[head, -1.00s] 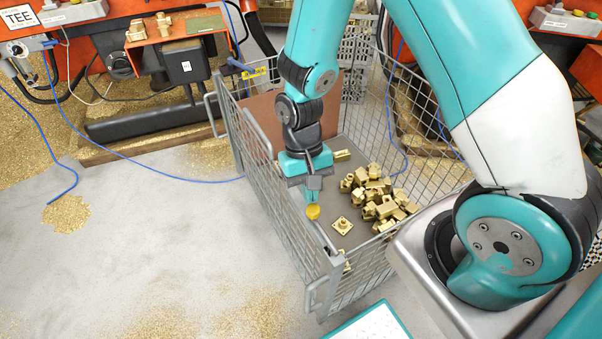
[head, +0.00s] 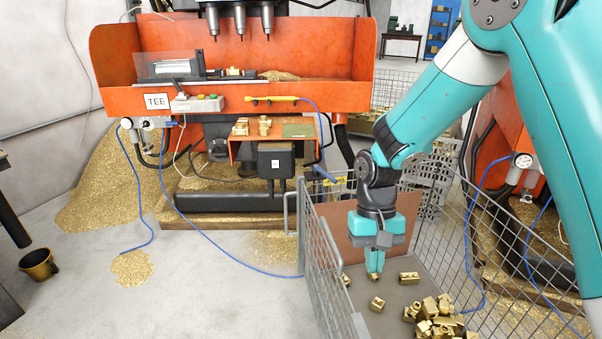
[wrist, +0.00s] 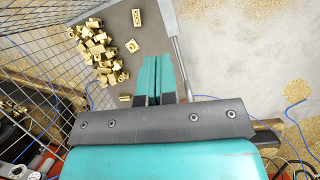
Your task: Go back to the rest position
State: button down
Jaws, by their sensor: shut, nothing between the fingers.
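My gripper (head: 375,272) is shut and empty. It points down inside the wire-mesh crate (head: 318,262), in front of the crate's brown back panel (head: 340,232). In the wrist view its two teal fingers (wrist: 158,62) lie side by side with nothing between them. A pile of brass fittings (head: 435,318) lies on the crate's grey floor to the right; the pile also shows in the wrist view (wrist: 98,48). Single fittings (head: 377,304) lie apart from the pile, one of them (head: 409,278) right of the fingers. I cannot tell the exact height above the floor.
An orange drilling machine (head: 230,98) marked TEE stands behind the crate, with brass chips around it. A second orange machine (head: 510,130) stands at the right. Blue hoses (head: 235,262) trail across the floor. A bucket (head: 38,264) stands far left.

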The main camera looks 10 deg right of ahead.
jog(key=s+a+r+n+t+y+p, duration=0.1)
jog(key=s+a+r+n+t, duration=0.1)
jog(key=s+r, duration=0.6)
jog(key=s+a+r+n+t+y+p, duration=0.1)
jog(key=s+a+r+n+t+y, duration=0.1)
jog(key=s+a+r+n, duration=0.3)
jog(key=s+r+n, duration=0.1)
jog(key=s+r, duration=0.2)
jog(key=r, duration=0.3)
jog(key=shift+s+a+r+n, duration=0.25)
jog(key=shift+r+n, duration=0.05)
jog(key=shift+n, duration=0.1)
